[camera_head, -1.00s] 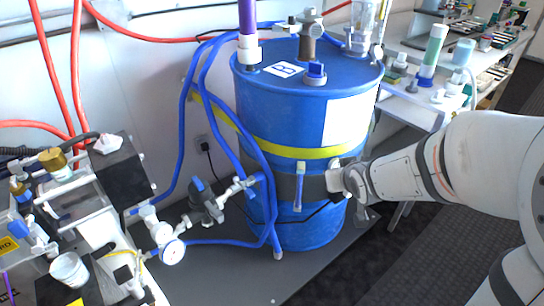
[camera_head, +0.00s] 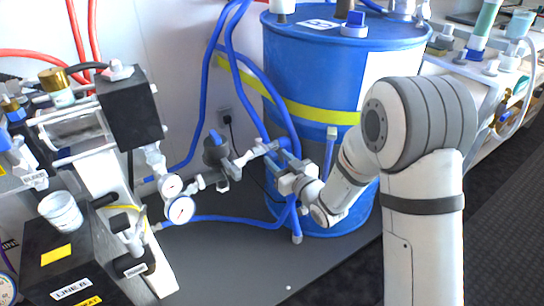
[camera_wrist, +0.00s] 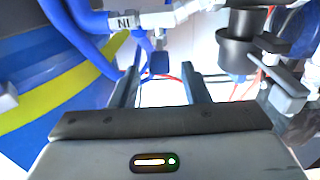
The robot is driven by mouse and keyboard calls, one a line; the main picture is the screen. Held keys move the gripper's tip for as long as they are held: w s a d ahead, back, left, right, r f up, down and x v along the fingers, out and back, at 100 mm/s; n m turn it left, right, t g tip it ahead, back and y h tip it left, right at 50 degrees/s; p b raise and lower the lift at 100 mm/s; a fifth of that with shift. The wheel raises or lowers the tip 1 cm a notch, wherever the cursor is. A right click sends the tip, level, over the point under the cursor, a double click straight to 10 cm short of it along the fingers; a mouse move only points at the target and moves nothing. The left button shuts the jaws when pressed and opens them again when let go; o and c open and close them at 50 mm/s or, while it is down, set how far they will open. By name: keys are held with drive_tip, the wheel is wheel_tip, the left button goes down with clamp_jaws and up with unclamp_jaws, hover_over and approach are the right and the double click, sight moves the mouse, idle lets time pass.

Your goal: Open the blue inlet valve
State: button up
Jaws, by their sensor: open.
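The grey inlet fitting line (camera_head: 245,156) runs from the gauges toward the blue drum, with a dark grey body that has a blue top (camera_head: 213,140). In the wrist view a pale pipe (camera_wrist: 182,14) carries a label reading "IN" upside down. A small blue part (camera_wrist: 160,63) shows beyond and between my fingertips; I cannot tell whether it is the valve's handle. My gripper (camera_head: 285,163) is open and empty beside the drum, near the hose end of the line. Its two fingers also show in the wrist view (camera_wrist: 160,84), apart from each other. A dark cylindrical body (camera_wrist: 238,45) is right of them.
The blue drum (camera_head: 330,75) with a yellow band stands right behind my gripper. Blue hoses (camera_head: 232,65) hang close by. Pressure gauges (camera_head: 180,210) and the proportioner machine (camera_head: 125,105) stand left. The grey floor mat (camera_head: 270,270) in front is mostly clear.

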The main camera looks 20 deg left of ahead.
sight(276, 157)
drive_tip(key=shift+x, duration=1.85)
clamp_jaws()
